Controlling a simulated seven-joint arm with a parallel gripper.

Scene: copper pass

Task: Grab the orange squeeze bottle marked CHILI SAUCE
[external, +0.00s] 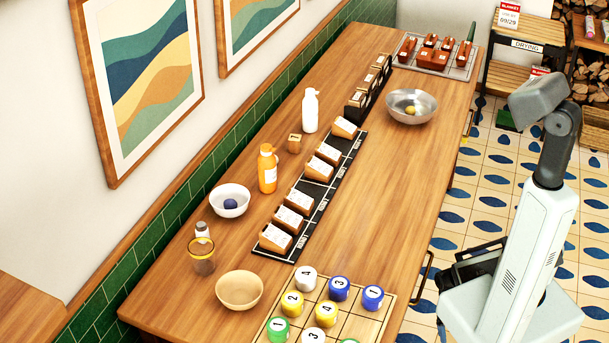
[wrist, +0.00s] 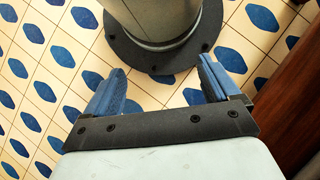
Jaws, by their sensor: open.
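The orange squeeze bottle (external: 267,172) stands upright toward the wall side of the wooden table. It has an orange cap and a pale label, too small to read here. My gripper (wrist: 162,70) is open and empty in the wrist view, with its blue fingers apart above the tiled floor, near a round base. It is off to the right of the table, well away from the bottle. The bottle is not in the wrist view.
A white bottle (external: 310,111) and small wooden block (external: 294,143) stand behind the orange bottle. A white bowl (external: 230,213) is at its left, and a black rack (external: 320,187) with wooden card holders at its right. The table's right middle (external: 385,185) is clear.

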